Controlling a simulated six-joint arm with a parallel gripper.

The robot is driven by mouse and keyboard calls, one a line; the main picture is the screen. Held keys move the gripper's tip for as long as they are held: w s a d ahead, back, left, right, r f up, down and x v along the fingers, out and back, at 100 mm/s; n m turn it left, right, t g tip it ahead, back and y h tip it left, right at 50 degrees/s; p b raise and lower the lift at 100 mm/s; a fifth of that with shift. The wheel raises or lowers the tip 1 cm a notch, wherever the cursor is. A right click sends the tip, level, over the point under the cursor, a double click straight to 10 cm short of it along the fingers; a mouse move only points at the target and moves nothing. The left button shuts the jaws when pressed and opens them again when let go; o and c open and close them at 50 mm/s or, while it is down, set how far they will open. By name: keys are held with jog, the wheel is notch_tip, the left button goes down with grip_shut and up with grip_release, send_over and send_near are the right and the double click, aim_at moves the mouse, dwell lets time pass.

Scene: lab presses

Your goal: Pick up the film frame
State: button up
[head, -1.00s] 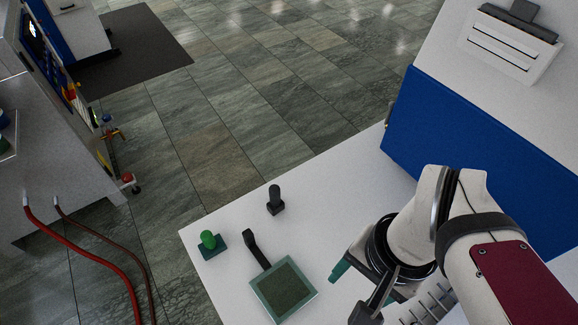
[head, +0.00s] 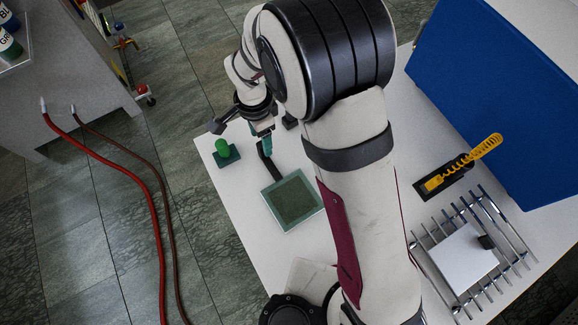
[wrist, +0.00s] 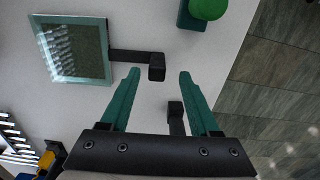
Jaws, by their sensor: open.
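The film frame (head: 293,200) is a square teal-edged frame with a dark mesh, lying flat on the white table in the head view. A black handle (head: 267,163) sticks out from it. In the wrist view the film frame (wrist: 104,66) is at the upper left, and its handle ends in an upright black grip (wrist: 157,66). My gripper (wrist: 160,73) is open, with its two teal fingers apart. In that view the black grip appears between the fingertips; I cannot tell how far above it they are. In the head view my gripper (head: 264,143) is over the handle's end, partly hidden by my arm.
A green knob on a teal base (head: 222,152) stands close by at the left. A black post (wrist: 176,112) is near the fingers. A bar rack (head: 450,290) with a white plate and a yellow coiled tool (head: 465,163) are at the right. A blue panel (head: 500,100) stands behind.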

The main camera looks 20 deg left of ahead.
jog(key=f, duration=0.3)
jog(key=shift+s+d+f, duration=0.1)
jog(key=shift+s+f, duration=0.15)
jog(key=shift+f, duration=0.15)
grip_shut()
